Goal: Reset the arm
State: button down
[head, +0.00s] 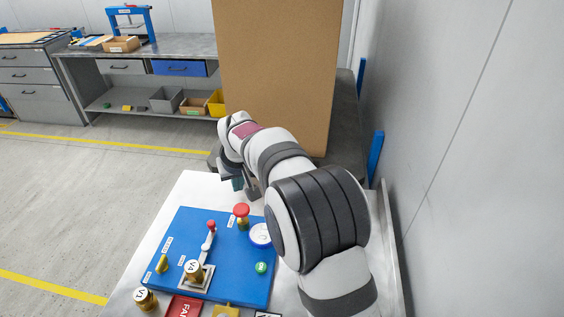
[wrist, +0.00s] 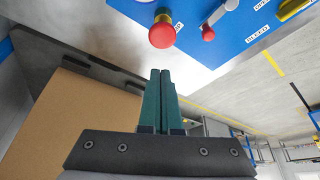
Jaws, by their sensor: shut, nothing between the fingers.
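My gripper (wrist: 160,72) is shut and empty, its two green fingers together in the wrist view. In the head view my gripper (head: 238,184) is partly hidden by my arm and hangs beyond the far edge of the blue panel (head: 188,230). The panel carries a red mushroom knob (head: 242,210), a lever with a red ball end (head: 211,225), a round gauge, a green button (head: 261,267) and a yellow handle (head: 162,263). In the wrist view the red knob (wrist: 162,32) is just beyond the fingertips, apart from them.
A tall brown board (head: 277,75) stands behind my arm. A grey wall (head: 450,150) is close on the right. A workbench (head: 185,45) with bins stands at the back left.

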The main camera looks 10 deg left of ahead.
jog(key=s+d+r+m, duration=0.1)
jog(key=s+d+r, duration=0.15)
jog(key=d, duration=0.25)
jog(key=s+d+r+m+g, duration=0.1)
jog(key=s+d+r+m, duration=0.1)
jog(key=s+d, duration=0.25)
jog(key=s+d+r+m, duration=0.1)
jog(key=s+d+r, duration=0.15)
jog(key=d, duration=0.25)
jog(key=s+d+f+m+g, duration=0.1)
jog(key=s+d+m, duration=0.2)
jog(key=s, duration=1)
jog(key=s+d+f+m+g, duration=0.1)
jog(key=s+d+m, duration=0.3)
jog(key=s, duration=0.9)
jog(key=d+g, duration=0.1)
jog(key=d, duration=0.2)
jog(key=shift+s+d+f+m, duration=0.15)
jog(key=shift+d+f+m, duration=0.15)
jog(key=shift+d+f, duration=0.1)
